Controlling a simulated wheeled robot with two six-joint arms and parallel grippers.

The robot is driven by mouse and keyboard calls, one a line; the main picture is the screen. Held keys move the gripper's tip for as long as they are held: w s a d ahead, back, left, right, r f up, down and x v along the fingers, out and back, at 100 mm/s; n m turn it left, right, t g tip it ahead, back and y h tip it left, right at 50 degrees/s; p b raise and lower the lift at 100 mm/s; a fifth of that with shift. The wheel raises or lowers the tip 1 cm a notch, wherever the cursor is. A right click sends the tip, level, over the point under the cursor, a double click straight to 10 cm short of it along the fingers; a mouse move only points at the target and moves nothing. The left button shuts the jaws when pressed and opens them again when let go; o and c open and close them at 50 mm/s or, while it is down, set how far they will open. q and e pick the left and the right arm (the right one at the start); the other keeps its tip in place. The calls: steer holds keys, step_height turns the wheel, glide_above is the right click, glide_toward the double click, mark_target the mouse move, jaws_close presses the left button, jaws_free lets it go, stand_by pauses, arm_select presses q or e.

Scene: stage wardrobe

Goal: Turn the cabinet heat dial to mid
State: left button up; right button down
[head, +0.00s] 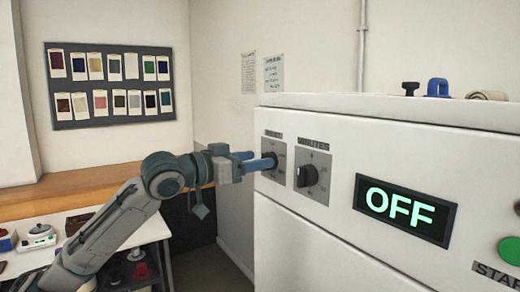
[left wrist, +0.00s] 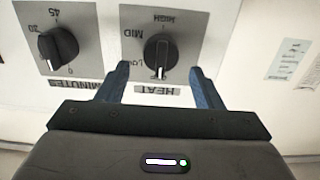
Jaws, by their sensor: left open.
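The heat dial (left wrist: 161,55) is a round black knob on a grey plate lettered HEAT, HIGH, MID and LOW, upside down in the left wrist view. Its white mark points towards the HEAT lettering, away from MID. In the head view the heat dial's plate (head: 271,142) is on the white cabinet (head: 300,235), and the knob is partly hidden by my fingers. My left gripper (head: 266,160) is open in front of it. In the left wrist view its blue fingers (left wrist: 157,74) are spread to either side of the knob, with no visible contact. My right gripper is not in view.
The minutes dial (head: 309,176) sits right beside the heat plate. A display (head: 405,208) reads OFF, with a green button (head: 509,250) to its right. Several small items, including a blue one (head: 438,88), are on the cabinet top. A low white table stands at left.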

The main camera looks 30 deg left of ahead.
arm_select(q)
steer(key=shift+p+x, duration=0.65)
steer(key=shift+x, duration=0.5)
steer(key=shift+c, duration=0.4)
steer(key=c, duration=0.9)
